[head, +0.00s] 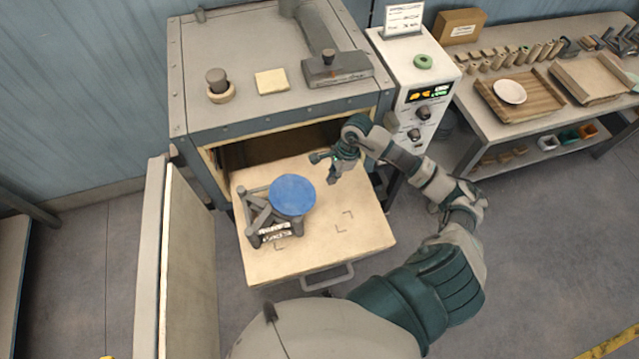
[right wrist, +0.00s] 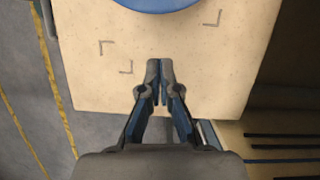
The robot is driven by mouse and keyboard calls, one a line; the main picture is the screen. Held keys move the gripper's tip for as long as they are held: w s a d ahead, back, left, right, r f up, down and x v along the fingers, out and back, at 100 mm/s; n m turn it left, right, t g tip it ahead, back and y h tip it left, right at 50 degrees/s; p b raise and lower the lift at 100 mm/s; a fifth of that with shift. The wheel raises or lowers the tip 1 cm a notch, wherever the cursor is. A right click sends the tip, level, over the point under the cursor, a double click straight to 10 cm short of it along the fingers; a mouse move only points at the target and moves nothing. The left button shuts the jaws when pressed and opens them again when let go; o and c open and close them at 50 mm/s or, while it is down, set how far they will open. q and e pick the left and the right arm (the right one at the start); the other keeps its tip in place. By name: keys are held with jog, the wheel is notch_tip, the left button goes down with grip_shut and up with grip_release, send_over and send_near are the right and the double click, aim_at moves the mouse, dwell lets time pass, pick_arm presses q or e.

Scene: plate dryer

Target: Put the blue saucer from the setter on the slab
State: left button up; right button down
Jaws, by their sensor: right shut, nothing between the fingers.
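The blue saucer (head: 292,195) rests on top of the grey setter (head: 262,212), a small frame with posts, at the left of the pulled-out cream slab (head: 360,235). Part of the saucer also shows at the top edge of the right wrist view (right wrist: 160,4). Corner marks show on bare slab to the right of the setter. My right gripper (head: 332,178) is above the slab, right of the saucer and apart from it. In the right wrist view its fingertips (right wrist: 160,64) are together with nothing between them. My left gripper is out of view.
The open kiln-like dryer (head: 270,110) stands behind the slab, with its door (head: 165,260) swung out at the left. A control box (head: 415,90) stands at its right. A bench (head: 490,110) with a white dish (head: 510,91) is farther right. The slab's right side is clear.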

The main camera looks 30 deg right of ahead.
aim_at(311, 190)
jog(key=a, duration=0.1)
jog(key=a+f+p, duration=0.1)
jog(key=a+f, duration=0.1)
jog(key=a, duration=0.1)
jog(key=shift+w+f+p, duration=0.1)
jog(key=shift+w+p, duration=0.2)
jog(key=shift+p, duration=0.1)
jog(key=shift+a, duration=0.1)
jog(key=shift+w+a+b, duration=0.15)
jog(key=shift+a+b, duration=0.45)
jog(key=shift+a, duration=0.85)
